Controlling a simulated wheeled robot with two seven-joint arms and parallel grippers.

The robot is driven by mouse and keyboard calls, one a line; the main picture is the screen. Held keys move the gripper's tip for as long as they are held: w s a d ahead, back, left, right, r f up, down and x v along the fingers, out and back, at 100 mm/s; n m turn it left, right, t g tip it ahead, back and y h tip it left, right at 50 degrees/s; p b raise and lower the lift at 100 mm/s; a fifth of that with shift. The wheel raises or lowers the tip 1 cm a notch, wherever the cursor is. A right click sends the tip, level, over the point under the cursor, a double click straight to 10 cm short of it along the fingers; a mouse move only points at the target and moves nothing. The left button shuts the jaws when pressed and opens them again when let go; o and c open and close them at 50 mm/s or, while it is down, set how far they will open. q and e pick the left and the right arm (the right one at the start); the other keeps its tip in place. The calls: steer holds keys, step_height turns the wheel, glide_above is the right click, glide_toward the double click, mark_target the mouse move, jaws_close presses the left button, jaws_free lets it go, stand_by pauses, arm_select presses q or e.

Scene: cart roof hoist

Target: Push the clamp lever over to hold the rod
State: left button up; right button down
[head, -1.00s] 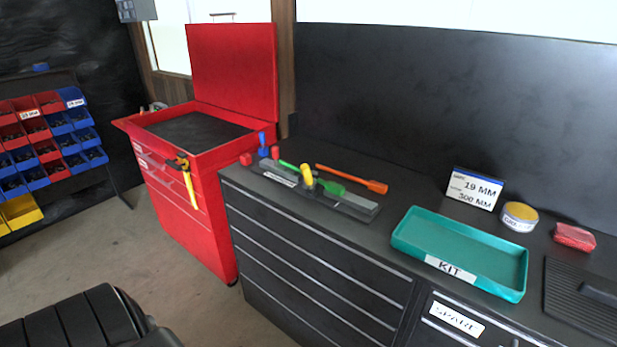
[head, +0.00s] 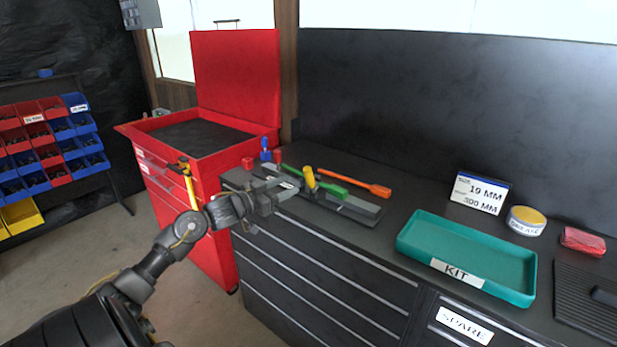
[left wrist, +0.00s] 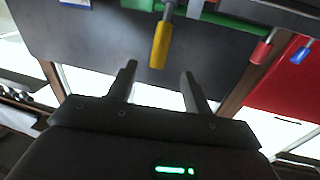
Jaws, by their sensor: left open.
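The clamp lever with a yellow handle (head: 310,179) stands up from a dark clamp fixture (head: 362,209) on the bench. A green piece (head: 330,186) lies along the fixture beside it; I cannot tell the rod apart for sure. My left gripper (head: 284,186) is open and empty, just left of the yellow handle. In the left wrist view, the yellow handle (left wrist: 160,45) shows beyond the two open fingertips (left wrist: 159,74), apart from them. The arm hides part of the fixture's left end. My right gripper is not in view.
An orange tool (head: 353,183) lies behind the fixture. Blue (head: 265,149) and red (head: 248,163) knobs stand at its left end. A green KIT tray (head: 415,254) is to the right. A red tool cabinet (head: 210,255) adjoins the bench at left.

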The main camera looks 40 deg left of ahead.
mark_target(305, 177)
arm_select(q)
steer(key=w, duration=0.2)
steer(key=w+d+p, duration=0.1)
steer(key=w, duration=0.2)
steer(key=w+p, duration=0.1)
steer(key=w, duration=0.2)
steer(key=shift+w+d, duration=0.35)
steer(key=shift+w, duration=0.6)
jaws_close()
